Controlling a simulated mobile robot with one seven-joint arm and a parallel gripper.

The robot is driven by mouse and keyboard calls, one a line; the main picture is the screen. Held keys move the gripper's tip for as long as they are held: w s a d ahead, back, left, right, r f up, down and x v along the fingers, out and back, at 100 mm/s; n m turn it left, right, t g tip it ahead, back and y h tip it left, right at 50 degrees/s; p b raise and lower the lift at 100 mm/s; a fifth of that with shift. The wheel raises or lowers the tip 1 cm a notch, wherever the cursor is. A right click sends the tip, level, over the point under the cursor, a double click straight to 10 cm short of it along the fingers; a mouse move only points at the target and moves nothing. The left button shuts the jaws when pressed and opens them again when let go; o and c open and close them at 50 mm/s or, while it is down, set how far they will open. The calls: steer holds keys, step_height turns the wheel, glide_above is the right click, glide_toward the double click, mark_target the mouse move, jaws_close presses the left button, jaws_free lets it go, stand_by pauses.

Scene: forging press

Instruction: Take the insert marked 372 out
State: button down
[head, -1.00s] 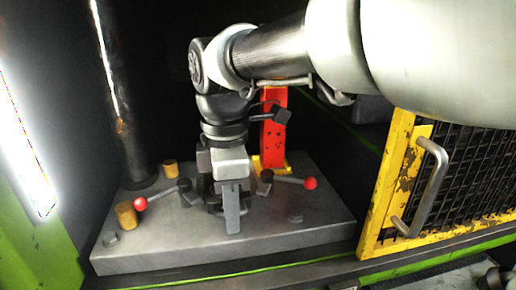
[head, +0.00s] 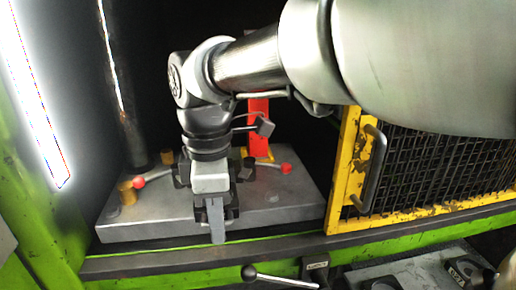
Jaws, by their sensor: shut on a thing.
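My gripper (head: 216,225) hangs at the front edge of the grey press plate (head: 275,208), pointing down. Its pale front finger hides most of what it is shut on. A dark piece shows beside and behind the finger, apparently the insert, but no number is readable on it. Behind the gripper, on the plate, are two clamp levers with red balls, a left one (head: 139,182) and a right one (head: 286,167). My wrist and gripper hide the middle of the plate between them.
Brass cylinders (head: 126,192) stand on the plate's left. A yellow mesh guard (head: 345,165) with a handle bounds the right, a green frame (head: 45,200) the left. Below are a black-knobbed lever (head: 249,272) and, lower right, a light plate (head: 415,272) with dark labelled parts.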

steer(key=shift+s+d, duration=0.1)
steer(key=shift+s, duration=0.3)
steer(key=c, duration=1.8)
jaws_free()
step_height(320, 180, up, 18)
steer(key=p, duration=0.2)
steer(key=shift+f+p, duration=0.25)
steer(key=shift+p, duration=0.15)
steer(key=shift+d, duration=0.1)
